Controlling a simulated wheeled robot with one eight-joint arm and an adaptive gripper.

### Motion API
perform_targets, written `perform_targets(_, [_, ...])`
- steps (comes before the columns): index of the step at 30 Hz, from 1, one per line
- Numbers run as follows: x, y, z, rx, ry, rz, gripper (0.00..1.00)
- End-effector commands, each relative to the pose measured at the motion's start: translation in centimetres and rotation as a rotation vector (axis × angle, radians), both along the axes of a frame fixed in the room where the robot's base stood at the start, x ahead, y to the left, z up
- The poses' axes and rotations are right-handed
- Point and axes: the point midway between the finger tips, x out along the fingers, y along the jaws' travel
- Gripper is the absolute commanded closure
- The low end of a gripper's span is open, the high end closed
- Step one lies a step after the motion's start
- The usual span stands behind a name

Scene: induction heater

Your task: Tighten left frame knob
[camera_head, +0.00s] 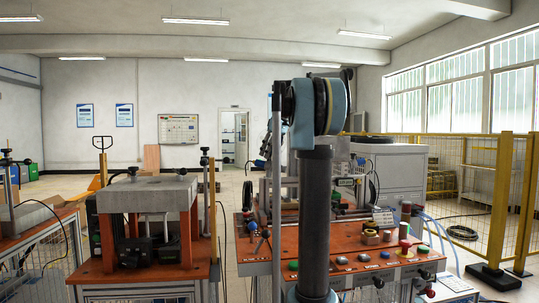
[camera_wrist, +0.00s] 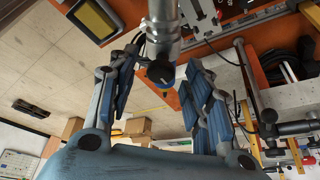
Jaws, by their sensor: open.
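In the wrist view, my gripper (camera_wrist: 163,85) is open, with blue pads on both fingers. A dark knob-like end piece (camera_wrist: 160,72) with a small orange mark lies in the gap between the fingers, at the end of a silver metal post (camera_wrist: 162,30). I cannot tell whether this is the left frame knob. Gaps show on both sides of it, and neither finger appears closed on it. In the head view my arm stands in front of the orange control bench (camera_head: 345,262) and hides part of it; I cannot make out my gripper there.
A grey-topped orange workstation (camera_head: 146,192) with upright posts stands at left. A white cabinet (camera_head: 395,170) is behind the bench. Yellow fencing (camera_head: 508,200) closes the right side. In the wrist view, black cables (camera_wrist: 283,62) and a horizontal rod (camera_wrist: 295,128) lie right of the gripper.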

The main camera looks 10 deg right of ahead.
Motion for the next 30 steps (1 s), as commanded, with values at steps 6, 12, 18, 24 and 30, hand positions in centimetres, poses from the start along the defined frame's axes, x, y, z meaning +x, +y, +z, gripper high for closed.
perform_targets(6, [0.01, -0.06, 0.02, 0.0, 0.0, -0.001, 0.89])
perform_targets(12, [0.03, -0.13, 0.02, 0.0, 0.0, -0.002, 0.99])
perform_targets(18, [-0.01, -0.16, 0.04, -0.001, -0.001, -0.029, 0.99])
perform_targets(24, [-0.08, -0.11, 0.04, -0.001, -0.001, -0.121, 0.99])
perform_targets(30, [-0.16, 0.04, 0.05, -0.002, -0.003, -0.28, 0.99])
